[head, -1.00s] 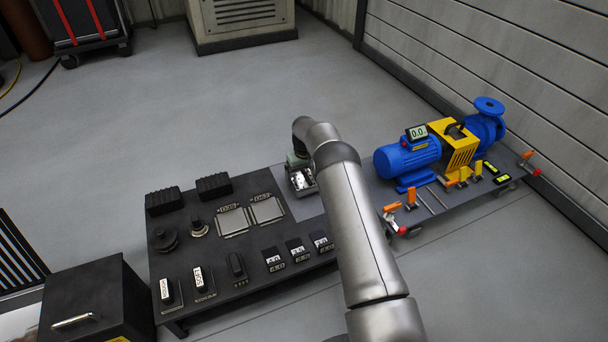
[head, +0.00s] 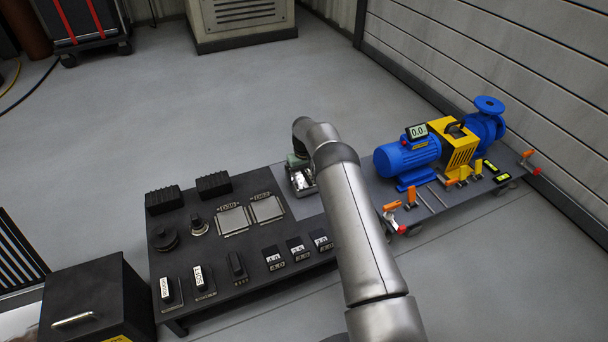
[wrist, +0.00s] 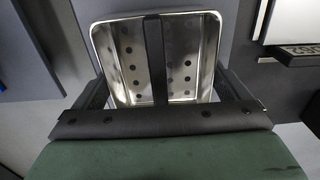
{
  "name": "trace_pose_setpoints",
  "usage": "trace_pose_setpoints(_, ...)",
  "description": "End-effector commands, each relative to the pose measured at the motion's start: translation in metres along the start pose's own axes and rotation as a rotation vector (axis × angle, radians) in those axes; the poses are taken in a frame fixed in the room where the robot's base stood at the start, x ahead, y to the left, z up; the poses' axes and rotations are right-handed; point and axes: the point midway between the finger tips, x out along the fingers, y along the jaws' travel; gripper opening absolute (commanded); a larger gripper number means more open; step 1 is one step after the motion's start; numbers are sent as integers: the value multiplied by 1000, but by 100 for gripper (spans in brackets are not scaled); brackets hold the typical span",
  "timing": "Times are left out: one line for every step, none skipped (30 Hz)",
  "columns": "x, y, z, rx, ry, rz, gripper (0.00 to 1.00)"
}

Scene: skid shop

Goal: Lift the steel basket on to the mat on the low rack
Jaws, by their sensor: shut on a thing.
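The steel basket (wrist: 122,65) is a shiny rectangular tray with round holes and a black strap-like handle (wrist: 153,50) across its middle. My gripper (wrist: 160,95) is shut on the handle, with the basket just beyond it. In the head view the basket (head: 301,181) shows as a small bright shape beside my arm, over or on a lighter grey patch (head: 309,207) of the low black rack (head: 215,255). My arm hides part of it. I cannot tell whether that patch is the mat, or whether the basket touches it.
Black blocks (head: 213,185), square plates (head: 233,220) and labelled weights (head: 203,278) stand on the rack's left part. A blue pump and motor (head: 408,160) with a yellow guard (head: 458,147) are at right, with orange-handled clamps (head: 392,207). Open floor lies behind.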

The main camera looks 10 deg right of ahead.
Motion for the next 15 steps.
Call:
trace_pose_setpoints(1, 0, 0, 0, 0, 0, 69)
trace_pose_setpoints(2, 0, 0, 0, 1, 0, 69)
trace_pose_setpoints(3, 0, 0, 0, 1, 0, 69)
trace_pose_setpoints(3, 0, 0, 0, 1, 0, 69)
trace_pose_setpoints(4, 0, 0, 0, 1, 0, 69)
trace_pose_setpoints(4, 0, 0, 0, 1, 0, 69)
trace_pose_setpoints(4, 0, 0, 0, 1, 0, 69)
trace_pose_setpoints(4, 0, 0, 0, 1, 0, 69)
trace_pose_setpoints(4, 0, 0, 0, 1, 0, 69)
trace_pose_setpoints(4, 0, 0, 0, 1, 0, 69)
trace_pose_setpoints(4, 0, 0, 0, 1, 0, 69)
trace_pose_setpoints(4, 0, 0, 0, 1, 0, 69)
trace_pose_setpoints(4, 0, 0, 0, 1, 0, 69)
trace_pose_setpoints(4, 0, 0, 0, 1, 0, 69)
trace_pose_setpoints(4, 0, 0, 0, 1, 0, 100)
